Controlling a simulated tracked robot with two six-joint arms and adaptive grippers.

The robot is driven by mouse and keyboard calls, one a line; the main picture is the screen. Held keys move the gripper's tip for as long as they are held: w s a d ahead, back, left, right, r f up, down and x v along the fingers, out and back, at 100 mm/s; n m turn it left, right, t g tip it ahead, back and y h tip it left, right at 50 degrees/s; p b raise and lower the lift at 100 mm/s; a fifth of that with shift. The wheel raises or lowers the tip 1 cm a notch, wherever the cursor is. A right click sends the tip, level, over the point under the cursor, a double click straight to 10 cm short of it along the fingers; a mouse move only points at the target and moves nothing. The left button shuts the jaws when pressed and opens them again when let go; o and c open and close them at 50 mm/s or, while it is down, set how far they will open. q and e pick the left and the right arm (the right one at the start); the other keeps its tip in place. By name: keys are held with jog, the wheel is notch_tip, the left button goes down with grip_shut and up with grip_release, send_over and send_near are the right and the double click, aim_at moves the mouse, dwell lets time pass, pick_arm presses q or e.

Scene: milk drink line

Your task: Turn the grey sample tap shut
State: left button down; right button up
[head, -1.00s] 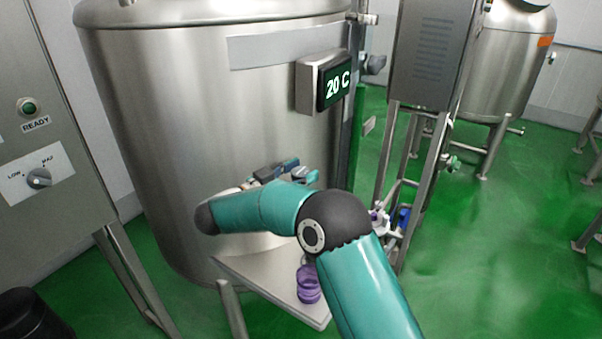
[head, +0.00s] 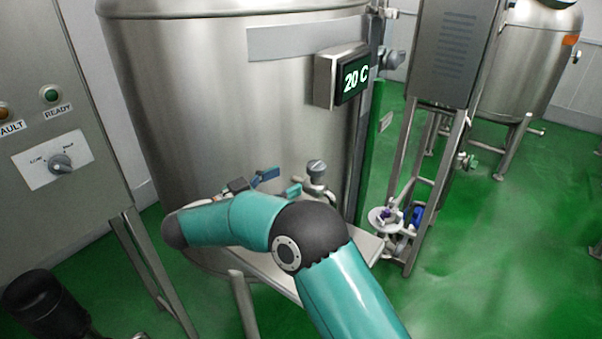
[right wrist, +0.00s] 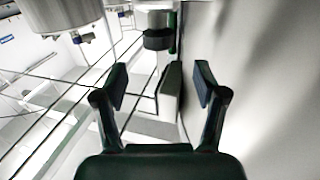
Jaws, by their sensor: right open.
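The grey sample tap (head: 316,168) has a grey knob on a bent steel pipe, low on the front of the big steel tank (head: 230,90). My right gripper (head: 280,182) is open, with its blue fingertips just left of the tap and apart from it in the head view. My teal forearm hides part of the gripper and the space below the tap. In the right wrist view, the open fingers (right wrist: 160,82) have nothing between them. A grey cylinder with a dark lower band (right wrist: 157,32) is ahead of them; I cannot tell surely whether it is the tap.
A steel shelf (head: 362,250) juts out below the tap. A display box reading 20 C (head: 343,76) hangs above. A control cabinet (head: 60,115) stands at left, a framed stand (head: 440,60) at right. Green floor (head: 500,240) is clear at right.

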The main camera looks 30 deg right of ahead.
jog(key=a, duration=0.2)
jog(key=shift+s+a, duration=0.15)
jog(key=shift+a, duration=0.15)
